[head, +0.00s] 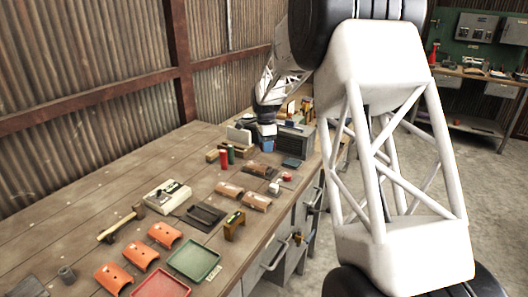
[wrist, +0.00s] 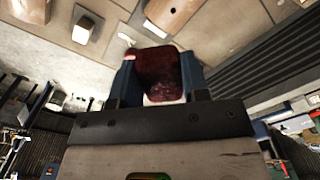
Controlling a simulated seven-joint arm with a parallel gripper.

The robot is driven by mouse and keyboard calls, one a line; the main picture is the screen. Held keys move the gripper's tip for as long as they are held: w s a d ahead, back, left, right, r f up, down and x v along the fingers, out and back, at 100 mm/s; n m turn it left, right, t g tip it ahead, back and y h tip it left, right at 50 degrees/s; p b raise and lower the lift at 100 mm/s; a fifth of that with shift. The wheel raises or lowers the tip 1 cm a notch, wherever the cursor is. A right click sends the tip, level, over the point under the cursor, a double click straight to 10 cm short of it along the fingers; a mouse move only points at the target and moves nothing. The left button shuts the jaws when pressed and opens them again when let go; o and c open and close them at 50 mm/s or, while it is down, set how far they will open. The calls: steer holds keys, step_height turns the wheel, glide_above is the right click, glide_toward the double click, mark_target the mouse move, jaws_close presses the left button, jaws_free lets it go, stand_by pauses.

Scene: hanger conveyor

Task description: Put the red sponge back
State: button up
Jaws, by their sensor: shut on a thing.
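My gripper (wrist: 160,85) has two blue fingers, and they are shut on the dark red sponge (wrist: 158,72) in the wrist view. The sponge fills the space between the fingers and shows a pale edge near its lower side. In the head view my gripper (head: 267,142) is at the far part of the workbench, beside a dark grey ribbed box (head: 297,142). The sponge cannot be made out in the head view. Whether it touches anything below is hidden.
The workbench (head: 95,190) holds red (head: 223,159) and green cylinders, brown curved pieces (head: 257,202), a meter (head: 167,196), a hammer, orange curved pieces (head: 141,255), a green tray (head: 219,262) and a red tray (head: 160,285). The bench's left side is mostly clear.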

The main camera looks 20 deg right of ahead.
steer(key=w+d+f+n, duration=0.1)
steer(key=w+n, duration=0.2)
steer(key=n, duration=1.9)
glide_toward(269, 159)
steer(key=shift+s+a+f, duration=0.2)
steer(key=shift+s+a, duration=0.15)
steer(key=shift+s, duration=0.3)
steer(key=n, duration=0.1)
steer(key=w+n, duration=0.1)
steer(key=n, duration=0.1)
steer(key=f+n, duration=0.1)
steer(key=shift+w+d+n, duration=0.3)
steer(key=shift+d, duration=0.1)
steer(key=shift+f, duration=0.2)
steer(key=shift+f, duration=2.65)
